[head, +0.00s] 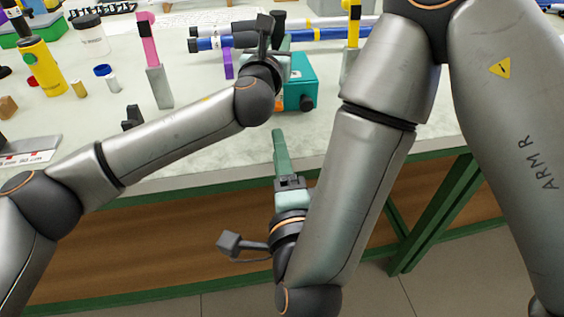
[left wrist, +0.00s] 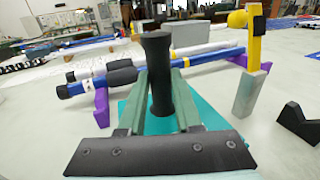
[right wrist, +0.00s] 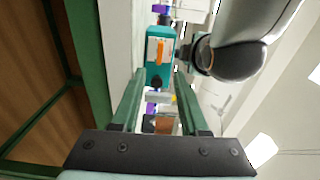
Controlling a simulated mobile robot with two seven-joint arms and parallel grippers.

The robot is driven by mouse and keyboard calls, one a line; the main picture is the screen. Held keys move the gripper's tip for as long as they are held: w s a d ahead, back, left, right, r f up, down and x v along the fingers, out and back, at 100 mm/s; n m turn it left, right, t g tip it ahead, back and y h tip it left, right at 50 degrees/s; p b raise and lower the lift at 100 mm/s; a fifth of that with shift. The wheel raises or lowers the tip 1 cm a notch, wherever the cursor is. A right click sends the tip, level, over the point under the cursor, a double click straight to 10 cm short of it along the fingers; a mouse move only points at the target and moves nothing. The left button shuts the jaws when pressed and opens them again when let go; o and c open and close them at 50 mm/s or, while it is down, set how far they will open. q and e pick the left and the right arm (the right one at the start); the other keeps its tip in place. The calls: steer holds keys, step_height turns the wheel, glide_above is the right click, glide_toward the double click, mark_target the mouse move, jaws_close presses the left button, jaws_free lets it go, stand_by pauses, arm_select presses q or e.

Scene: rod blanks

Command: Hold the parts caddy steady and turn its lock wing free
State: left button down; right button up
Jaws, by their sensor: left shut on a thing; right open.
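The parts caddy is a teal box (head: 303,78) on the table near its front edge. It also shows in the left wrist view (left wrist: 128,112), under a black upright handle (left wrist: 158,70). My left gripper (head: 281,44) is shut on this handle, one finger on each side. My right gripper (head: 278,133) is open and empty, apart from the caddy, at the table's front edge.
Blue and grey rods (head: 220,42) lie on purple supports (head: 228,64) behind the caddy. A yellow-topped grey post (left wrist: 248,75) stands to its right, a pink-topped one (head: 150,45) to the left. Bottles and small blocks fill the left.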

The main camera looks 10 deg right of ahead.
steer(key=shift+s, duration=1.2)
arm_select(q)
steer(key=c, duration=0.8)
jaws_free()
steer(key=shift+r, duration=0.1)
steer(key=shift+c, duration=0.2)
steer(key=o, duration=0.3)
steer(key=shift+s, duration=0.1)
